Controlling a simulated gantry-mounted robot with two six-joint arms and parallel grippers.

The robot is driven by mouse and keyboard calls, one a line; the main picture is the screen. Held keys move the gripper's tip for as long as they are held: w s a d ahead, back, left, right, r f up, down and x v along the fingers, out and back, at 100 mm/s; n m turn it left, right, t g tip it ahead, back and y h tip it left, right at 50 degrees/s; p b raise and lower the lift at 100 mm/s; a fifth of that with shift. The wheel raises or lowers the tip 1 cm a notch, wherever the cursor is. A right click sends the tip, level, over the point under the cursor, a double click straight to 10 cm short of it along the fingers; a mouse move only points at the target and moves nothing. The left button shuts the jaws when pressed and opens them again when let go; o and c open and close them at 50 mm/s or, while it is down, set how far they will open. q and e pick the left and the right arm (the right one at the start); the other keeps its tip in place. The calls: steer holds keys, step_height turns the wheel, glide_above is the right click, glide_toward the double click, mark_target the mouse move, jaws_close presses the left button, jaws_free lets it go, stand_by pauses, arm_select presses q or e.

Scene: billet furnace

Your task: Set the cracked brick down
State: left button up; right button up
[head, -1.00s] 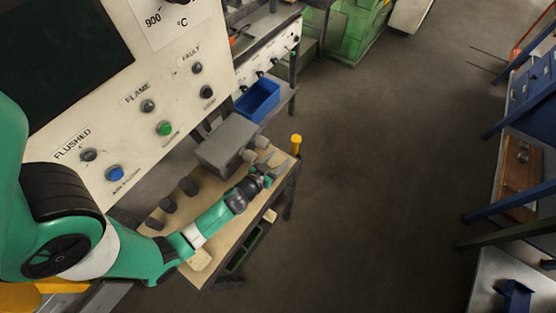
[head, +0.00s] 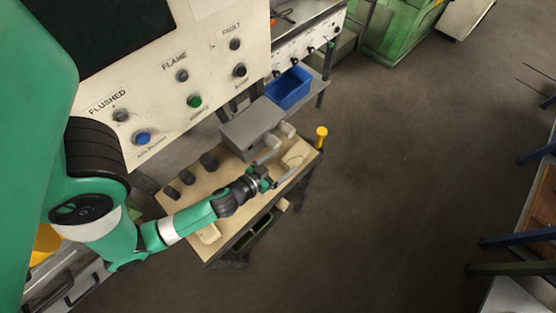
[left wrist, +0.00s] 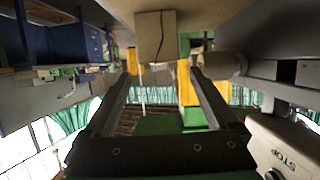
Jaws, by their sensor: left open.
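The cracked brick (head: 296,154) is a pale beige block resting on the wooden bench top (head: 233,178), near its far right end. In the left wrist view the brick (left wrist: 155,36) shows a dark crack down its face. My left gripper (head: 279,170) is open, with its fingers spread and pointing at the brick. In the left wrist view the brick lies beyond the fingertips (left wrist: 162,72), apart from them, with nothing held between the fingers. My right gripper is not in view.
A grey box (head: 252,130) with pale round ends stands behind the brick. Several dark cylinders (head: 209,161) line the bench's back edge. A yellow post (head: 321,136) stands at the far corner. A blue bin (head: 289,88) sits behind.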

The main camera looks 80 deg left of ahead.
arm_select(q)
steer(key=shift+v, duration=1)
steer(key=shift+w+r, duration=0.1)
steer(key=w+d+r+t, duration=0.1)
steer(key=w+r+t, duration=0.3)
steer(key=w+r, duration=0.8)
steer(key=w+d+r+t, duration=0.25)
steer(key=w+r, duration=0.45)
steer(key=r, duration=0.8)
steer(key=w+d+r+m+t+h, duration=0.1)
steer(key=d+r+t+h, duration=0.15)
steer(key=r, duration=0.65)
steer(key=d+r+m+t+h, duration=0.1)
steer(key=d+r+m+t, duration=0.15)
steer(key=r, duration=0.65)
steer(key=s+d+r+m+t+h, duration=0.2)
steer(key=s+d+r+h, duration=0.1)
steer(key=r, duration=0.5)
steer(key=s+d+r+m+t+h, duration=0.2)
steer(key=d+r, duration=0.3)
steer(key=r, duration=0.4)
steer(key=shift+s+r+h, duration=0.15)
steer(key=shift+s+h, duration=0.5)
steer(key=shift+s, duration=0.05)
